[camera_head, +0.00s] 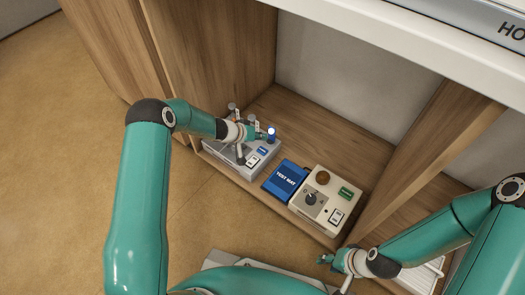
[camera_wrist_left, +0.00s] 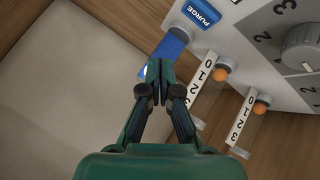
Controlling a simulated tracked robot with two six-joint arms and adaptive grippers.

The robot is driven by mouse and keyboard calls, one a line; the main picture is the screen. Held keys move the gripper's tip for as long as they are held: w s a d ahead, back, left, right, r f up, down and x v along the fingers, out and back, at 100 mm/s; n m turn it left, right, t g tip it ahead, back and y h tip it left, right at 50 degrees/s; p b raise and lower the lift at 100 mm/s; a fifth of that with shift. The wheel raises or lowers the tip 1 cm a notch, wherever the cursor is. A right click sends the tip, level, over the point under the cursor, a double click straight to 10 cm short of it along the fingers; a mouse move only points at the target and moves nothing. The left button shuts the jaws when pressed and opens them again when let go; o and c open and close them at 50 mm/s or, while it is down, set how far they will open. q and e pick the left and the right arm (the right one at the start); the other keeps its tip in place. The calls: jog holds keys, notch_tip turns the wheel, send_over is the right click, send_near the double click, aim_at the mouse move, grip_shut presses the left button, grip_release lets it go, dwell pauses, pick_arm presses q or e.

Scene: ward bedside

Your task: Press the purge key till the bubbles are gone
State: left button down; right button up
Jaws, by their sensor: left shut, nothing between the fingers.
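A grey device (camera_head: 262,163) stands at the left end of the wooden shelf. In the left wrist view a blue PURGE label (camera_wrist_left: 202,12) is on its face. A blue post (camera_wrist_left: 172,44) stands out beside that label, and its lit end also shows in the head view (camera_head: 271,134). My left gripper (camera_wrist_left: 152,82) is shut and empty. Its fingertips are close to the post's end; I cannot tell whether they touch. No bubbles can be made out. My right gripper (camera_head: 326,260) is at the lower right, away from the device; its fingers are too small to read.
A blue test mat (camera_head: 286,179) lies right of the device. A beige box (camera_head: 325,201) with a joystick stands beside it. Two numbered scales (camera_wrist_left: 204,83) with orange balls and a grey dial (camera_wrist_left: 303,48) are on the device. Wooden panels bound the shelf.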

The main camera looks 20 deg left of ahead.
pick_arm(q)
jog(key=b, duration=0.2)
send_over(261, 151)
notch_tip(261, 151, down, 4)
jog(key=shift+f, duration=0.1)
jog(key=shift+f+b, duration=0.55)
jog(key=shift+b, duration=0.3)
dwell(0.5)
jog(key=shift+f+b, duration=0.35)
jog(key=shift+b, duration=0.55)
